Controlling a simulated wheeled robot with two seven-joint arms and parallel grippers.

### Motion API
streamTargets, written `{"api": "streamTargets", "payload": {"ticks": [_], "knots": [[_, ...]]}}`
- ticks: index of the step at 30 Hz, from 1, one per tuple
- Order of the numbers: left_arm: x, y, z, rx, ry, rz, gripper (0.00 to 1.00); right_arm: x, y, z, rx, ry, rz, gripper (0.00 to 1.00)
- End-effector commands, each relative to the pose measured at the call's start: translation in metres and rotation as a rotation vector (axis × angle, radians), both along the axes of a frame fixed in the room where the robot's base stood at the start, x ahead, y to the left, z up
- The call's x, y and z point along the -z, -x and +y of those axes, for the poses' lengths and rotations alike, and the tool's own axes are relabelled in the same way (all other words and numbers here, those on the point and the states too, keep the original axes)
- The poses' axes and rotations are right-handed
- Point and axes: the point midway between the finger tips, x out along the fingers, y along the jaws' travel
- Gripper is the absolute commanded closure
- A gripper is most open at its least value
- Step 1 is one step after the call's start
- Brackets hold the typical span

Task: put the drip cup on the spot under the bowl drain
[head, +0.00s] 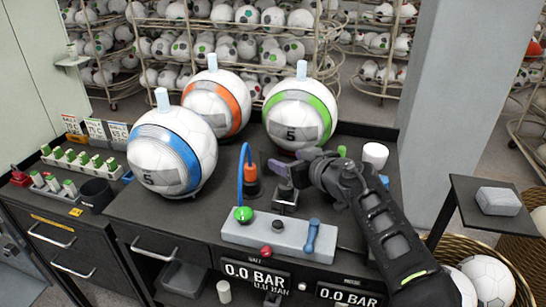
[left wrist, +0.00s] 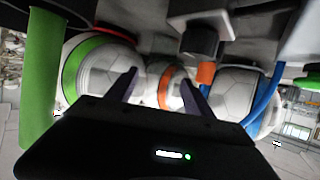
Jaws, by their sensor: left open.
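My left gripper (head: 296,168) is over the bench top, in front of the green-banded ball, with its fingers pointing left. In the left wrist view its two fingers (left wrist: 159,84) are apart with nothing seen between them. A white upright cylinder (head: 375,155) stands right of it at the back of the bench. A small white cup-like cylinder (head: 223,291) is on the lower level at the front. I cannot tell which is the drip cup. I cannot make out a bowl drain or the spot under it. My right gripper does not show.
Balls with blue (head: 173,152), orange (head: 217,104) and green (head: 300,113) bands stand on the bench. An orange-topped tool (head: 251,174), a dark stand (head: 285,198) and a grey control panel (head: 280,235) are near the gripper. A black pot (head: 96,195) is at left.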

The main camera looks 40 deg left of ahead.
Motion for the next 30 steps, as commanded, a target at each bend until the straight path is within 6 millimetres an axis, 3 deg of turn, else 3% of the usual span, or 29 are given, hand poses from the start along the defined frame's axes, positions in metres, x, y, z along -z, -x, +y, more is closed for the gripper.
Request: {"api": "streamTargets", "payload": {"ticks": [5,13,23,30], "knots": [[0.0,0.0,0.001,-0.001,0.0,0.0,0.4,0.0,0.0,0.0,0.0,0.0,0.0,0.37],[0.009,-0.01,0.021,-0.002,0.0,0.001,0.4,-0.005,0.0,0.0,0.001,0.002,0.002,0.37],[0.01,-0.011,0.023,-0.001,0.0,0.0,0.4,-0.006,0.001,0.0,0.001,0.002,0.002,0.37],[0.017,-0.02,0.049,-0.005,-0.001,0.003,0.4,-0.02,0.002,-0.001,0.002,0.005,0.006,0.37]]}}
